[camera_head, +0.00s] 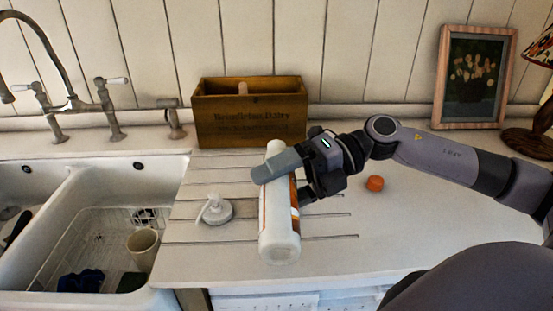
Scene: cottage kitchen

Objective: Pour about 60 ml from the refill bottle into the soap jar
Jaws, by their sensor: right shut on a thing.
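The refill bottle (281,247) is white with an orange-edged label. My right gripper (288,178) is shut on its upper part, with one finger across its front. The bottle is roughly upright, its narrower end at the top; I cannot tell if its base touches the counter. An orange cap (375,183) lies apart on the counter to the right. A white pump top with a round, pale base (215,210) sits on the counter left of the bottle. I cannot tell whether this is the soap jar or only its pump; no other jar shows clearly. My left gripper is not in view.
A wooden box (251,127) stands at the back against the wall. A sink (172,180) with a rack and a beige cup (143,247) is at the left. A framed picture (473,79) and a lamp are at the right. The front right counter (350,255) is clear.

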